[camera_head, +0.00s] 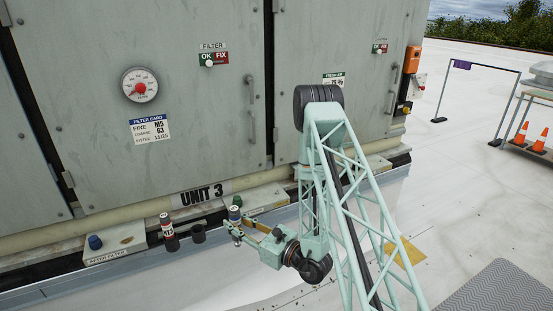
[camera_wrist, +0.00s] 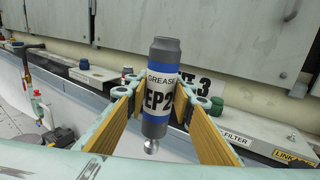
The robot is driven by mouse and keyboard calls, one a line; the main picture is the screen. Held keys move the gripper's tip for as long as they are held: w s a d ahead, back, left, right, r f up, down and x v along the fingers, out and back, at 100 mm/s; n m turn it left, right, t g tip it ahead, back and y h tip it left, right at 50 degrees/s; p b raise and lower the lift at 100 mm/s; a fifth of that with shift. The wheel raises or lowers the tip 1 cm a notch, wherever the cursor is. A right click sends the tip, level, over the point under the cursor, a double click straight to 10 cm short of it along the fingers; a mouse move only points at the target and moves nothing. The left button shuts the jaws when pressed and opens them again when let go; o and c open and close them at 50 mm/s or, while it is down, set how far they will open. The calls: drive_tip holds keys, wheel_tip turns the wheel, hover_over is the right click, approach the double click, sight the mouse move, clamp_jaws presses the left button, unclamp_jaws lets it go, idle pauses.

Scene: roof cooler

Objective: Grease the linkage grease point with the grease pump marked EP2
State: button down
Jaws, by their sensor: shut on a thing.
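My gripper (camera_head: 246,222) is shut on a grey grease pump (camera_wrist: 158,78) with blue bands and a white label reading GREASE EP2. The yellow-padded fingers sit on both sides of it in the wrist view, and its metal nozzle points down. In the head view the pump (camera_head: 235,213) is upright in front of the unit's base ledge. A yellow label (camera_wrist: 293,158), partly cut off and starting with LINK, is at the lower right of the wrist view. The grease point itself cannot be made out there.
A blue cap (camera_head: 95,242) is above the AFTER FILTER label. The grey cabinet (camera_head: 200,110) rises behind. A pipe with a red-handled valve (camera_wrist: 38,95) is at left.

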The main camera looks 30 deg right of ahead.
drive_tip(key=shift+n+g+y, duration=0.3)
drive_tip(key=shift+y, duration=0.1)
drive_tip(key=w+d+r+p, duration=0.1)
drive_tip(key=w+d+r, duration=0.2)
drive_tip(key=w+d, duration=0.4)
drive_tip(key=w+d+r+p, duration=0.1)
drive_tip(key=w+d+r, duration=0.2)
drive_tip(key=w+d, duration=0.5)
drive_tip(key=w+d+r, duration=0.2)
drive_tip(key=w+d, duration=0.6)
drive_tip(key=d, duration=0.5)
drive_tip(key=shift+r+p, duration=0.4)
drive_tip(key=shift+f, duration=0.2)
wheel_tip(320, 180, down, 6)
drive_tip(key=b, duration=0.2)
